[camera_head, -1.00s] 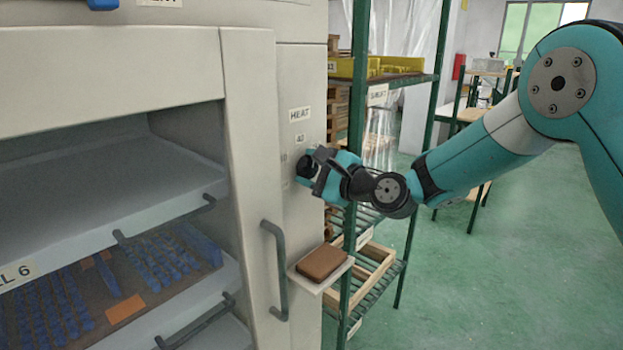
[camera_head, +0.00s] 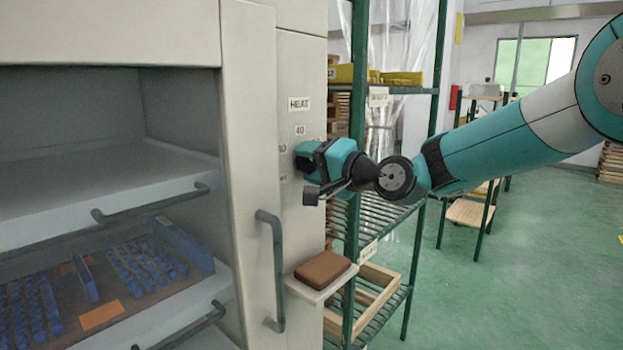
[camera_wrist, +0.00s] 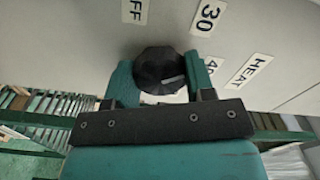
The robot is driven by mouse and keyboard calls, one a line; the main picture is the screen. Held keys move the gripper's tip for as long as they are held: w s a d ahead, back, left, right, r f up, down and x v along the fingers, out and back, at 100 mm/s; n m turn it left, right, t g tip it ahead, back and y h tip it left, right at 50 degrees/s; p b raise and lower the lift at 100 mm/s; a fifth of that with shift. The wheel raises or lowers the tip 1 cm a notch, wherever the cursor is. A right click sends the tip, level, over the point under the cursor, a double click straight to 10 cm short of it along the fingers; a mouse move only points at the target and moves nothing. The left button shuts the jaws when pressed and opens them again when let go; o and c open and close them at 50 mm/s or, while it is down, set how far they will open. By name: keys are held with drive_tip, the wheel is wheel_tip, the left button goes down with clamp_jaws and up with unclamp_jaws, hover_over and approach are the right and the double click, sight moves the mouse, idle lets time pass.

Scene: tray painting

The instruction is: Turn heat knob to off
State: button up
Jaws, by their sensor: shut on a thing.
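The heat knob (camera_wrist: 160,70) is black and faceted, set on the grey side panel. In the wrist view it sits between the two teal fingers of my gripper (camera_wrist: 160,82), which is shut on it. The "OFF" label (camera_wrist: 134,10), partly cut off, is above left of the knob, the "30" label (camera_wrist: 208,17) above right. In the head view my gripper (camera_head: 303,160) is against the panel below the "HEAT" label (camera_head: 299,104) and hides the knob.
A cabinet with open shelves stands left; a lower tray (camera_head: 100,318) holds blue parts. A grey door handle (camera_head: 272,265) is below left of my gripper. A small ledge with a brown block (camera_head: 322,270) is below. A green rack (camera_head: 357,180) stands close behind my arm.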

drive_tip(key=n+b, duration=0.4)
drive_tip(key=shift+f+n+b, duration=0.3)
drive_tip(key=shift+f+b, duration=0.05)
drive_tip(key=shift+b, duration=0.05)
drive_tip(key=n+b, duration=0.3)
drive_tip(key=shift+n+b, duration=0.35)
drive_tip(key=shift+n, duration=0.05)
drive_tip(key=n+b, duration=0.4)
drive_tip(key=shift+w+r+n+b, duration=0.1)
drive_tip(key=shift+r+n+b, duration=0.05)
drive_tip(key=shift+n+b, duration=1.55)
drive_tip(key=shift+n, duration=0.5)
drive_tip(key=o, duration=0.9)
drive_tip(key=shift+r, duration=0.1)
drive_tip(key=shift+d, duration=0.15)
